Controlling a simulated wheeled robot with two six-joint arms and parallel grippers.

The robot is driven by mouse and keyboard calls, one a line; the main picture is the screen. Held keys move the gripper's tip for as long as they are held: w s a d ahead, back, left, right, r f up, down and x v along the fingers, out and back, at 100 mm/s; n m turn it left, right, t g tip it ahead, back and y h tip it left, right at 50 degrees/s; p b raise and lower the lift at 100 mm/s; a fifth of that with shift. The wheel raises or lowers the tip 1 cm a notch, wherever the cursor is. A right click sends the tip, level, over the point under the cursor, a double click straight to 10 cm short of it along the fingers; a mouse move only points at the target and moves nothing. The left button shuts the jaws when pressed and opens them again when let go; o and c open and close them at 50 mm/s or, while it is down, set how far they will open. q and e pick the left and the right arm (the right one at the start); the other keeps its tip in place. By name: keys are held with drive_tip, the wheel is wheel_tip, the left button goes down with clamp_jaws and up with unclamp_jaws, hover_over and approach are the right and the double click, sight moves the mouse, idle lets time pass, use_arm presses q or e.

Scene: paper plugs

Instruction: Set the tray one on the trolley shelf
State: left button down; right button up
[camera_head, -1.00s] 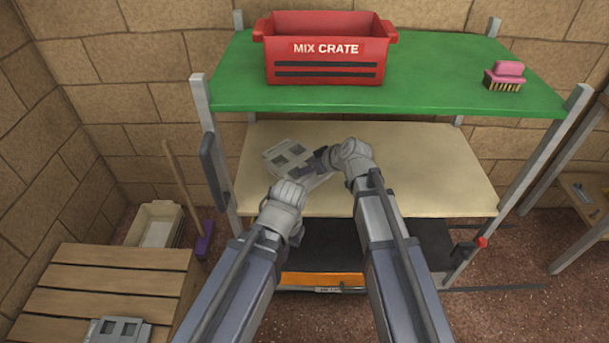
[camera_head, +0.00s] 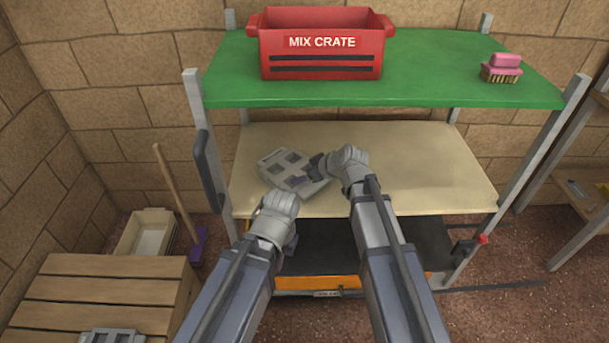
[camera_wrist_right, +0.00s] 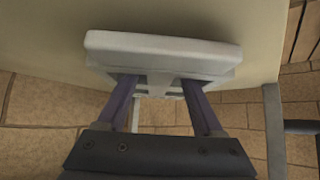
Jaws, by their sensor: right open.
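The grey tray (camera_head: 287,172), with square openings, is on the beige middle shelf (camera_head: 420,165) of the trolley, near its front left. It looks flat there. My right gripper (camera_head: 309,170) is at the tray's right side, its dark fingers open. The right wrist view shows the tray's pale edge (camera_wrist_right: 165,48) just beyond the spread fingers (camera_wrist_right: 160,88), with a small tab between them. I cannot tell whether the fingers touch it. My left gripper (camera_head: 276,203) is at the tray's front edge; its fingers are hidden behind its wrist.
A red crate (camera_head: 320,65) and a pink brush (camera_head: 502,68) stand on the green top shelf (camera_head: 435,75). Another grey tray (camera_head: 112,336) lies on the wooden crate (camera_head: 100,290) at lower left. A broom (camera_head: 180,200) leans nearby. The middle shelf's right half is clear.

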drive_tip(key=shift+r+p, duration=0.25)
drive_tip(key=shift+p, duration=0.05)
drive_tip(key=p+v, duration=0.8)
drive_tip(key=v, duration=0.4)
drive_tip(key=s+f+m+g+h, duration=0.2)
drive_tip(key=s+f+g+h, duration=0.1)
drive_tip(key=s, duration=0.6)
drive_tip(key=s+a+f+m+g+h, duration=0.1)
drive_tip(key=s+f+m+g+h, duration=0.2)
drive_tip(key=s, duration=0.7)
drive_tip(key=shift+a+f+g+h, duration=0.25)
drive_tip(key=shift+g+h, duration=0.15)
drive_tip(key=shift+h, duration=0.5)
drive_tip(key=shift+s, duration=0.1)
drive_tip(key=shift+c, duration=0.2)
